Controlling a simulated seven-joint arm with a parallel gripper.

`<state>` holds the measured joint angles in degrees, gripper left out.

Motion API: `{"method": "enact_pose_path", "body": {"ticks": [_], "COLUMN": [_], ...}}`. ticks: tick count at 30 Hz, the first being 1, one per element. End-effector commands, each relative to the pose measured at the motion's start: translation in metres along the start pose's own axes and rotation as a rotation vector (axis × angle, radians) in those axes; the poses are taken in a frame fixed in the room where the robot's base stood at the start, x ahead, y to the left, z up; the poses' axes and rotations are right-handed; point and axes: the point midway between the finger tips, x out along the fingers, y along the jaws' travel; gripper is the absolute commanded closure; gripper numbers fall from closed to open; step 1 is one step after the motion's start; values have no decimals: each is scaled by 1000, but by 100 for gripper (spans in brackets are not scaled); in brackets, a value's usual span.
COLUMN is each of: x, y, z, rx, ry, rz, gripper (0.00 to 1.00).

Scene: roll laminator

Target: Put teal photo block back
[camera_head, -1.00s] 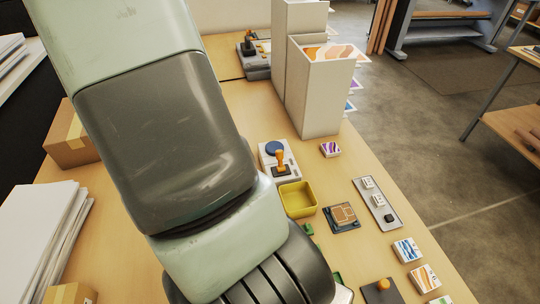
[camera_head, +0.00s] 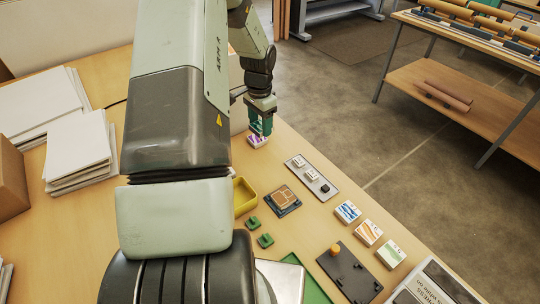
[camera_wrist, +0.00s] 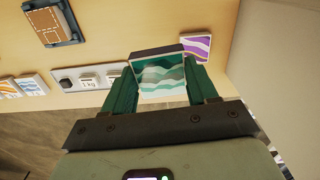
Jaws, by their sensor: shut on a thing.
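My gripper (camera_head: 262,124) reaches over the far right part of the table in the head view. In the wrist view its two green fingers (camera_wrist: 161,80) are shut on the teal photo block (camera_wrist: 160,72), a light-framed tile with teal and white waves. The block is between the fingertips, its picture facing the camera. In the head view I cannot clearly make it out from the green fingers. A purple photo block (camera_head: 257,141) lies just below the gripper; it also shows in the wrist view (camera_wrist: 196,48), beyond the teal block. I cannot tell whether the two touch.
Blue (camera_head: 347,211), orange (camera_head: 368,233) and green (camera_head: 391,254) photo blocks lie in a row near the right table edge. A grey strip with small blocks (camera_head: 313,178), a brown-topped pad (camera_head: 284,199) and a yellow tray (camera_head: 244,196) lie nearer the middle. My arm hides much.

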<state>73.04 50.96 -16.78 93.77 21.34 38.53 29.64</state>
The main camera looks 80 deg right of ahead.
Motion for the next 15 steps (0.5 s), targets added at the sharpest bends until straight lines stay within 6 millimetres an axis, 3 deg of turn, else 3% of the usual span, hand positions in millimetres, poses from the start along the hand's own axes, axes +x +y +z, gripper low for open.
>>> {"method": "enact_pose_path", "body": {"ticks": [5,15], "x": [14,68], "y": [18,20], "z": [-20,-22], "rx": [75,81], "ry": [2,2], "rz": [2,3], "gripper": [67,67]}}
